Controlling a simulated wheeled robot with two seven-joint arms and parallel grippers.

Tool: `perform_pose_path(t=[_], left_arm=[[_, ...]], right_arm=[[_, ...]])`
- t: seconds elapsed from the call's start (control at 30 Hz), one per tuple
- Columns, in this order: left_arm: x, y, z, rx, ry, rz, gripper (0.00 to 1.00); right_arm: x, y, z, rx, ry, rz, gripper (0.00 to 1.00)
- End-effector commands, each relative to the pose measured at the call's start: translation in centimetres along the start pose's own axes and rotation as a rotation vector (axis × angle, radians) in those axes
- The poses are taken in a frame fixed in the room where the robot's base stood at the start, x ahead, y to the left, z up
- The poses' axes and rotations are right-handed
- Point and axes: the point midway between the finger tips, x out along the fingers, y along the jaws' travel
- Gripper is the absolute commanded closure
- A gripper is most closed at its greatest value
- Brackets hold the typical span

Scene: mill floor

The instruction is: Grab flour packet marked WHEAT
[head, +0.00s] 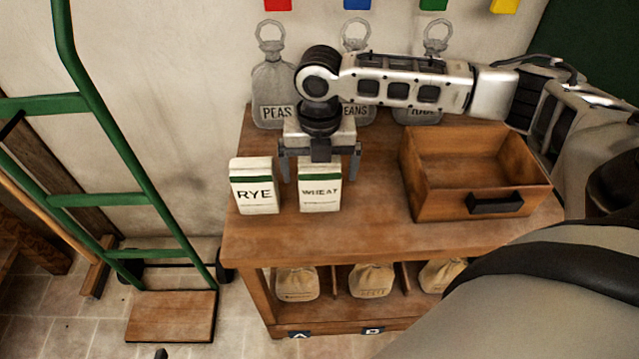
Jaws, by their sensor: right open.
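The WHEAT flour packet (320,195), white with a green band, stands upright on the wooden table (290,239). My right gripper (319,172) reaches in from the right and points down over this packet. Its jaws are open, with one finger at each side of the packet's upper part. I cannot tell whether the fingers touch it. The packet's top is partly hidden behind the gripper. A RYE packet (254,194) of similar look stands upright just left of it. My left gripper is not in view.
An open wooden drawer box (425,199) with a dark handle stands on the table's right. Small sacks sit on the shelf below. A green hand truck (95,200) stands left of the table.

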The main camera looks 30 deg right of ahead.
Motion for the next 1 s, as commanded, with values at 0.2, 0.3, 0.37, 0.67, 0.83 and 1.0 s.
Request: perform_pose_path(t=[0.2,0.3,0.37,0.67,0.83,1.0], left_arm=[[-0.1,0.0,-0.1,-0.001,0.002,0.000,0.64],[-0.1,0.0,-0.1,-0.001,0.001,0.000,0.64],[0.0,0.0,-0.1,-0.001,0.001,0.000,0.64],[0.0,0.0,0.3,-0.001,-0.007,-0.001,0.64],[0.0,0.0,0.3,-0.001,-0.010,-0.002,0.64],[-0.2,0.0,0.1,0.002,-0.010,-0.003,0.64]], right_arm=[[0.0,0.0,0.0,-0.001,0.000,0.000,0.13],[0.0,0.0,0.0,-0.001,0.001,0.000,0.41],[0.0,0.0,0.0,-0.001,0.001,0.000,0.57],[-0.2,0.0,0.0,0.000,-0.001,0.002,0.63],[-1.3,0.1,0.0,0.000,-0.001,0.002,0.63],[-3.9,-0.1,-0.2,-0.001,-0.002,0.003,0.63]])
